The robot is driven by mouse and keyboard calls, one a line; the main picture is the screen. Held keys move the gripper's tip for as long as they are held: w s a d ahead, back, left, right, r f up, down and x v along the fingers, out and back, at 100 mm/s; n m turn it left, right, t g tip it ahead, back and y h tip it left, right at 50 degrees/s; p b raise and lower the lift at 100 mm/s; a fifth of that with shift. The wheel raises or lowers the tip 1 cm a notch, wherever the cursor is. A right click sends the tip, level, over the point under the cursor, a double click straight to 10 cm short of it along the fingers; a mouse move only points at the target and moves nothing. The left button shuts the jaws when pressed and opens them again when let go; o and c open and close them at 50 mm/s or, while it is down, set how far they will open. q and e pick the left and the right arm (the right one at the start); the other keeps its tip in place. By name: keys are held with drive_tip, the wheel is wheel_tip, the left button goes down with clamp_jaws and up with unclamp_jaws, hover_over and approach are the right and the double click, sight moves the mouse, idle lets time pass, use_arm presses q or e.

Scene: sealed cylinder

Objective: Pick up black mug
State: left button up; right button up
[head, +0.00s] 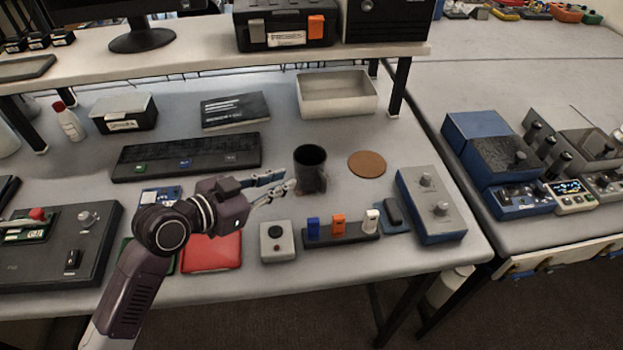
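The black mug (311,166) stands upright on the grey table, near the middle of the head view. Its dark round opening faces up, and a brownish patch shows at its lower front. My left gripper (290,181) comes in from the left with its two fingers pointing right at the mug. The fingers are spread apart with nothing visible between them. The fingertips are just left of the mug's lower side; I cannot tell whether they touch it. My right gripper is not in view.
A round brown coaster (367,164) lies right of the mug. A black keyboard (187,157) is to its left and an empty beige bin (337,104) behind it. In front are a rack (340,239) of coloured sticks and a grey button box (277,250). A grey-blue box (432,220) stands right.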

sight(323, 187)
use_arm(q)
drive_tip(key=s+d, duration=0.1)
drive_tip(key=s+d+f+g+h, duration=0.1)
drive_tip(key=shift+s+d, duration=0.35)
drive_tip(key=p+x, duration=0.2)
drive_tip(key=x, duration=0.4)
drive_tip(key=shift+d+f, duration=0.15)
drive_tip(key=shift+d, duration=0.25)
drive_tip(key=shift+w+d+f, duration=0.2)
drive_tip(key=shift+w+f, duration=0.05)
drive_tip(key=shift+w, duration=0.05)
clamp_jaws()
drive_tip(key=shift+r, duration=0.1)
